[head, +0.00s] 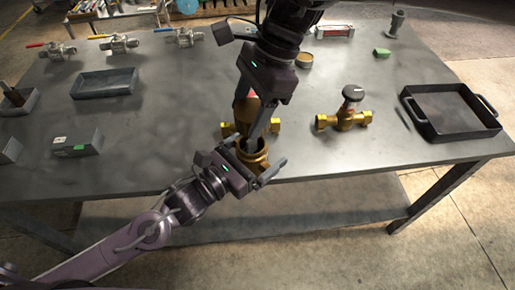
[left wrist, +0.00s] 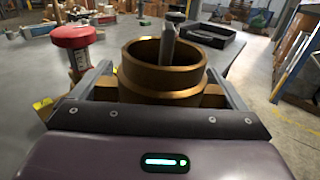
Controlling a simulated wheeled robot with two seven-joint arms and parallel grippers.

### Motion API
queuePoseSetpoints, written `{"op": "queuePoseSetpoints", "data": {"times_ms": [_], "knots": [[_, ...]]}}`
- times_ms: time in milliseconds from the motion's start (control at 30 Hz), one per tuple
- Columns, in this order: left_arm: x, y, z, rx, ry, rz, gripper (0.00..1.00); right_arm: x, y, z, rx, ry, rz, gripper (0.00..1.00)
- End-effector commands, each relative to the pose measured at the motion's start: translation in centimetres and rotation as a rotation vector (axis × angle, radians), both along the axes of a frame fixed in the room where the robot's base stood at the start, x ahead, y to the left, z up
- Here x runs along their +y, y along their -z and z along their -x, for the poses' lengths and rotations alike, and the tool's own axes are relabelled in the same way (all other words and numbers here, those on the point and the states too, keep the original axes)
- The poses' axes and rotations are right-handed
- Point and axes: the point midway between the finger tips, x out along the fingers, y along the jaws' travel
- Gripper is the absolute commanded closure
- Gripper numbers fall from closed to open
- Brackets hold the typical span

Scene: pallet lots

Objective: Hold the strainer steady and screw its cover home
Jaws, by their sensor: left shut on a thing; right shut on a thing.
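The strainer (head: 252,158) is a bronze body with a wide round mouth, upright near the table's front edge. My left gripper (head: 262,177) is shut on it, its fingers on either side.
A red-knobbed brass valve (left wrist: 75,40) stands close behind the strainer. A grey tray (head: 105,90), a small box (head: 77,143) and several ball valves lie left. The table's left middle is clear.

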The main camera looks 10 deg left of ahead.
Motion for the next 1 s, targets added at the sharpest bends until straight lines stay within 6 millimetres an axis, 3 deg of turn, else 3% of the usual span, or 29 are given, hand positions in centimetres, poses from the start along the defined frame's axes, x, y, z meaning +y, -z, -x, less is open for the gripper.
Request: {"op": "queuePoseSetpoints", "data": {"times_ms": [267, 700, 1000], "knots": [[0.0, -0.3, 0.0, -0.005, 0.0, 0.003, 0.49, 0.0, 0.4, 0.0, 0.0, 0.002, 0.0, 0.65], [0.0, -0.3, 0.0, -0.005, 0.0, 0.003, 0.49, 0.0, 3.9, 0.0, 0.0, 0.003, 0.0, 0.65], [0.0, -0.3, 0.0, -0.005, 0.0, 0.003, 0.49, 0.0, 4.0, 0.0, 0.0, 0.003, -0.004, 0.65]]}}
